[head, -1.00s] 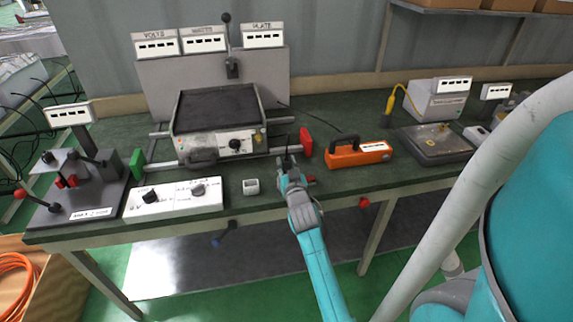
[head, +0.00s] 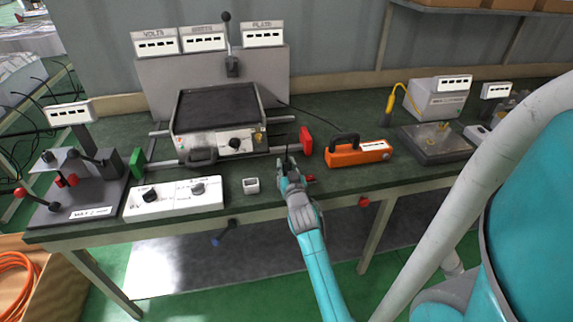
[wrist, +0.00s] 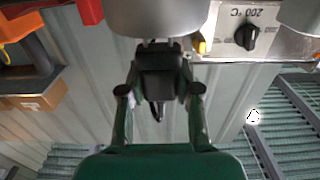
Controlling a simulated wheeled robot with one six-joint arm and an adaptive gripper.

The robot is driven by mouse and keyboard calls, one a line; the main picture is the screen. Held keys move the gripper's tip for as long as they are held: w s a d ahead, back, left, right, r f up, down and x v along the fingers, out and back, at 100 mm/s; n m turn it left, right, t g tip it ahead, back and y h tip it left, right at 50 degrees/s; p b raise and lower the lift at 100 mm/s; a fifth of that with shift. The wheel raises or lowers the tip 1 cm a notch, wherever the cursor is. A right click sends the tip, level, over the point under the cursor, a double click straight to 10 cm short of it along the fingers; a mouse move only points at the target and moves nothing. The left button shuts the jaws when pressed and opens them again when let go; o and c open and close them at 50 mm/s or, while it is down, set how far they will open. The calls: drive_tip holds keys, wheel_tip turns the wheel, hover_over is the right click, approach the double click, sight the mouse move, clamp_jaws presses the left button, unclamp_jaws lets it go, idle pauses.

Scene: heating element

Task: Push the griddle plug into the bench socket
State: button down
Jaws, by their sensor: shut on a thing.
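My gripper (head: 288,170) is low over the front part of the bench, right of the griddle (head: 216,108). In the wrist view my gripper (wrist: 160,92) is shut on the dark griddle plug (wrist: 160,80), one finger on each side. The plug (head: 287,157) shows only as a small dark shape at the fingertips in the head view. The griddle has a black plate and a front panel with a knob (wrist: 246,37). I cannot make out the bench socket for certain; a small pale box (head: 251,186) stands left of my gripper, apart from it.
A white knob panel (head: 173,199) is at front left. The green bench top (head: 395,180) is clear at front right.

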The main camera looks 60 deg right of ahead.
drive_tip(key=shift+f, duration=1.6)
drive_tip(key=c, duration=0.7)
unclamp_jaws()
drive_tip(key=shift+s+a, duration=0.2)
drive_tip(key=shift+a, duration=0.05)
drive_tip(key=v, duration=1.1)
drive_tip(key=shift+s+a, duration=0.15)
